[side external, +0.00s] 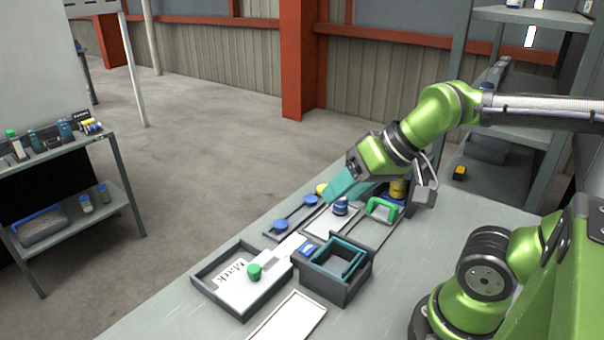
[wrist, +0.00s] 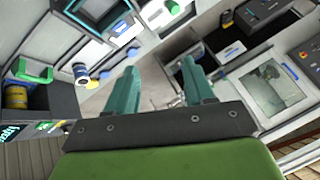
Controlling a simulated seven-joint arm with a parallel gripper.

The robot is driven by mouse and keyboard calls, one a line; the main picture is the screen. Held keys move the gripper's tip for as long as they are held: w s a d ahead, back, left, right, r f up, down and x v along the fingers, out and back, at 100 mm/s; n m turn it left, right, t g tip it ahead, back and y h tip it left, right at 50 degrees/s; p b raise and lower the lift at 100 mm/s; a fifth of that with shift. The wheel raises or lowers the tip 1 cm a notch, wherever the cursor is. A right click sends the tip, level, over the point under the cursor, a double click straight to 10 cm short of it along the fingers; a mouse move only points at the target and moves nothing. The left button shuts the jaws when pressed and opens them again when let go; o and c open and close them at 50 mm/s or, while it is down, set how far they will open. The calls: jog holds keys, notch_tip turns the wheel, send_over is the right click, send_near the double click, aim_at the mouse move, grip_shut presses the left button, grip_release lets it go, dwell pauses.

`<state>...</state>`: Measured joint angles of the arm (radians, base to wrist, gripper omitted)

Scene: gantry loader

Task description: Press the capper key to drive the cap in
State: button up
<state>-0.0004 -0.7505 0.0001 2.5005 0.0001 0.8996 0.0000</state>
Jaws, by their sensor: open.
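My gripper (side external: 338,192) has teal fingers and hangs low over the far part of the bench. In the wrist view the two fingers (wrist: 160,75) stand apart with nothing between them. A dark blue and white jar (side external: 340,206) stands just below the fingers in the side view. A yellow canister (side external: 398,188) stands right of the gripper, partly hidden by the arm. A yellow canister with a dark blue top (wrist: 15,96) sits in a grey housing in the wrist view. Blue round caps (side external: 280,226) lie left of the jar. I cannot tell which part is the capper key.
A green handle (side external: 382,209) stands right of the jar. Nearer are a dark box with a teal frame (side external: 343,282) and a tray (side external: 215,288) holding a white plate with a green knob (side external: 254,271). A control panel with a screen (wrist: 275,88) shows in the wrist view.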

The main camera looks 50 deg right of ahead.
grip_shut()
dwell(1.2)
